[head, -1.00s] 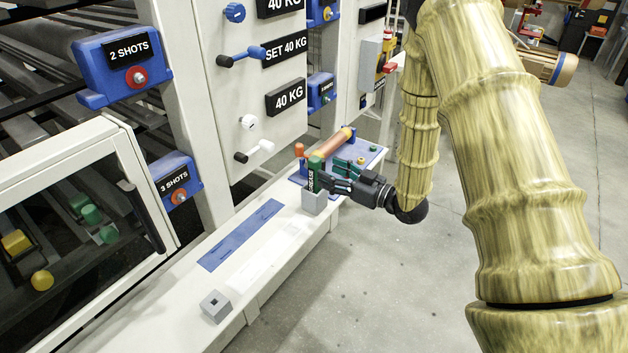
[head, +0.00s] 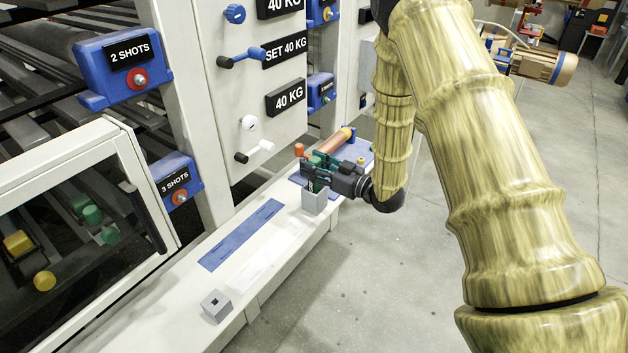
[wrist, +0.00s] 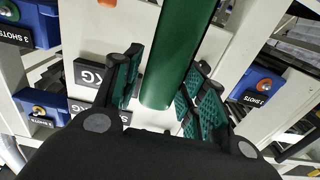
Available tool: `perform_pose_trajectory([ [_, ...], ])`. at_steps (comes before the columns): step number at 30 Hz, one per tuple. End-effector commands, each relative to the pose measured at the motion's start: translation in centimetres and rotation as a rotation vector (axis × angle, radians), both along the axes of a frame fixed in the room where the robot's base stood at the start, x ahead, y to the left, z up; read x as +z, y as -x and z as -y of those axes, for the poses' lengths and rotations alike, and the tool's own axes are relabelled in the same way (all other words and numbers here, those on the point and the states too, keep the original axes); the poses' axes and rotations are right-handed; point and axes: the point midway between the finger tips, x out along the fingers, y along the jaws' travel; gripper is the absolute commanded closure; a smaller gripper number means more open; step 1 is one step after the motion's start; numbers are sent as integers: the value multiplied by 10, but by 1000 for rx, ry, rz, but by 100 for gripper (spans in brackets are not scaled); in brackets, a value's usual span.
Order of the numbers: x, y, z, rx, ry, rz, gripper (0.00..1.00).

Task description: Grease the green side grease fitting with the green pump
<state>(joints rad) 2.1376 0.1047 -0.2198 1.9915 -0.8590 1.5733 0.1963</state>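The green pump (wrist: 178,45) is a dark green cylinder between the two teal-padded fingers of my gripper in the wrist view. A finger lies on each side of it, with narrow gaps showing. In the head view my gripper (head: 312,176) is at the pump, just above a grey block holder (head: 314,200), and largely hides it. I cannot tell whether the pump's lower end sits in the holder. A blue box (head: 321,92) on the panel, labelled in shots, carries a small fitting that looks green.
Other blue boxes with red-orange fittings read 2 SHOTS (head: 124,67) and 3 SHOTS (head: 175,181). A copper-coloured cylinder (head: 336,141) lies behind my gripper. A blue strip (head: 240,235) and an empty grey holder (head: 216,306) are on the white ledge.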

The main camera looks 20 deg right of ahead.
Motion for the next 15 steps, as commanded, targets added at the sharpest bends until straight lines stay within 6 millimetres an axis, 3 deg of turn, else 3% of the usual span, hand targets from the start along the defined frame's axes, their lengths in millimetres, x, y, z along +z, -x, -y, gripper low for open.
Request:
perform_pose_trajectory([
  [1, 0, 0, 0, 0, 0, 0, 74],
  [6, 0, 0, 0, 0, 0, 0, 100],
  [15, 1, 0, 0, 0, -1, 1, 100],
])
